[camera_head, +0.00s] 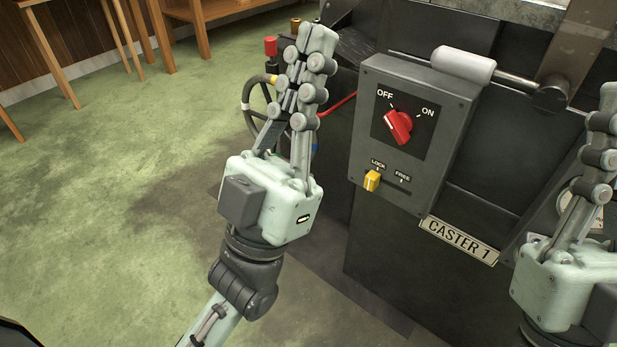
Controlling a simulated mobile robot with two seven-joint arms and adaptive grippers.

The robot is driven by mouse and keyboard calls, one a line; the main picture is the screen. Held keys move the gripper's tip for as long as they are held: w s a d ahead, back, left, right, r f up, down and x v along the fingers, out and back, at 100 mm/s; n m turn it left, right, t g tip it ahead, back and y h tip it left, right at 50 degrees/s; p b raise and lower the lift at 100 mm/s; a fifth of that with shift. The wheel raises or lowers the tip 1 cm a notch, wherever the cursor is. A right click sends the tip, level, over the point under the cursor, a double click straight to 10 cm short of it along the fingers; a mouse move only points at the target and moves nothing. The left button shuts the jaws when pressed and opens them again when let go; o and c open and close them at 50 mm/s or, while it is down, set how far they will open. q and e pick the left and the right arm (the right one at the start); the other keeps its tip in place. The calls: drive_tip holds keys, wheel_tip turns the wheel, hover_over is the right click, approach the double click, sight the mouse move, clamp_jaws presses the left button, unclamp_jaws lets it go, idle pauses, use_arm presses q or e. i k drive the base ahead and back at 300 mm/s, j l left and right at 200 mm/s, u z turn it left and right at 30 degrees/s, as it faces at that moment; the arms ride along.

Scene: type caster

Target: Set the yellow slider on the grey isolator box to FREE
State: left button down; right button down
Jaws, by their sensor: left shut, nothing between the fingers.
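The grey isolator box (440,150) is fixed to the front of the dark machine, right of centre. Its yellow slider (372,181) sits at the left end of a short slot, under the LOCK label; the FREE label is to its right. Above it, a red rotary knob (397,127) sits between OFF and ON, its white mark toward the upper left, near OFF. My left gripper (318,42) is shut and empty, pointing up, left of the box and apart from it. My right gripper (609,98) is at the right edge, partly cut off, so its opening cannot be judged.
A CASTER 1 plate (459,241) is below the box. A grey roller handle (463,65) juts out above it. A handwheel (249,104) and a red-topped part (270,46) are behind my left gripper. The green floor (110,180) at left is open, with wooden furniture legs at the back.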

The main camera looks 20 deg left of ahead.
sight(371, 181)
drive_tip(key=u, duration=0.25)
drive_tip(key=k+j, duration=0.1)
drive_tip(key=j, duration=0.4)
drive_tip(key=k+j+u, duration=0.15)
drive_tip(key=j, duration=0.9)
